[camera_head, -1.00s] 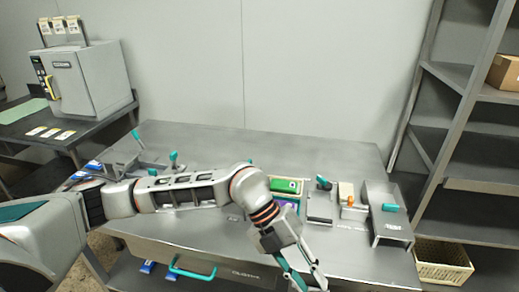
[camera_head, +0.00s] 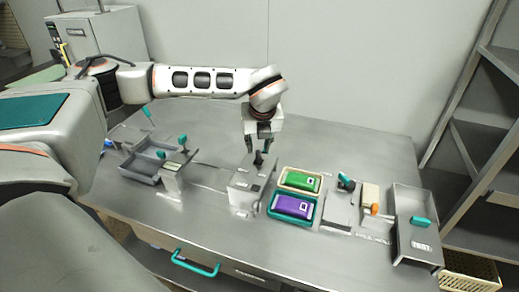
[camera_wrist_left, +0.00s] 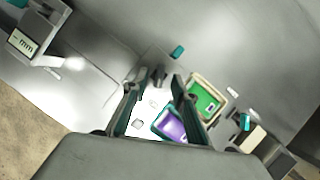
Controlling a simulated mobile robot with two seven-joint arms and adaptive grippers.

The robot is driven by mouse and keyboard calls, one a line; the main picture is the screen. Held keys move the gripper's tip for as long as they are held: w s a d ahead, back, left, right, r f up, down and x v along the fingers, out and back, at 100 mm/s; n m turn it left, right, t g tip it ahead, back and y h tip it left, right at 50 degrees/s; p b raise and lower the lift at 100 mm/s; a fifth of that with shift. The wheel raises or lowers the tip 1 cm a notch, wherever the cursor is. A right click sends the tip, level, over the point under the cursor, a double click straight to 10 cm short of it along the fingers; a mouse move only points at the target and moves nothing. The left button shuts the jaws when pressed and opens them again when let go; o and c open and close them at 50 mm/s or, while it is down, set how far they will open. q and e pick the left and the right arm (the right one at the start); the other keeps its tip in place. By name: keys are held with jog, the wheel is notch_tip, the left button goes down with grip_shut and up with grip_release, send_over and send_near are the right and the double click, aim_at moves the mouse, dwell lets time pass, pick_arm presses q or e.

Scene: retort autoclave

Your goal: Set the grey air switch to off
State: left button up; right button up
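A small grey box (camera_head: 240,194) stands mid-table in the head view, with a dark upright lever (camera_head: 258,158) at its top. I take it for the grey air switch, but no readable label confirms this. My left gripper (camera_head: 259,147) points down directly over the lever, its fingers apart. In the left wrist view my left gripper (camera_wrist_left: 157,90) is open, with the pale box top (camera_wrist_left: 148,118) between its fingers. I cannot tell whether a finger touches the lever. The lever's setting is unclear. My right gripper is not in view.
Right of the box lie trays with a green pack (camera_head: 299,181) and a purple pack (camera_head: 293,206). Teal-levered fixtures (camera_head: 182,141) stand left. The table's back is clear.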

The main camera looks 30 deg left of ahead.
aim_at(259, 153)
pick_arm(q)
jog(key=shift+x, duration=2)
grip_shut()
jog(key=shift+m, duration=0.3)
jog(key=m+h, duration=0.1)
jog(key=m, duration=0.1)
jog(key=m+h, duration=0.1)
jog(key=m, duration=0.2)
jog(key=shift+t+b, duration=0.35)
jog(key=shift+t, duration=0.05)
jog(key=m+h, duration=0.1)
jog(key=m, duration=0.1)
jog(key=m+h, duration=0.1)
jog(key=m, duration=0.2)
jog(key=shift+d+m, duration=0.1)
jog(key=shift+m, duration=0.2)
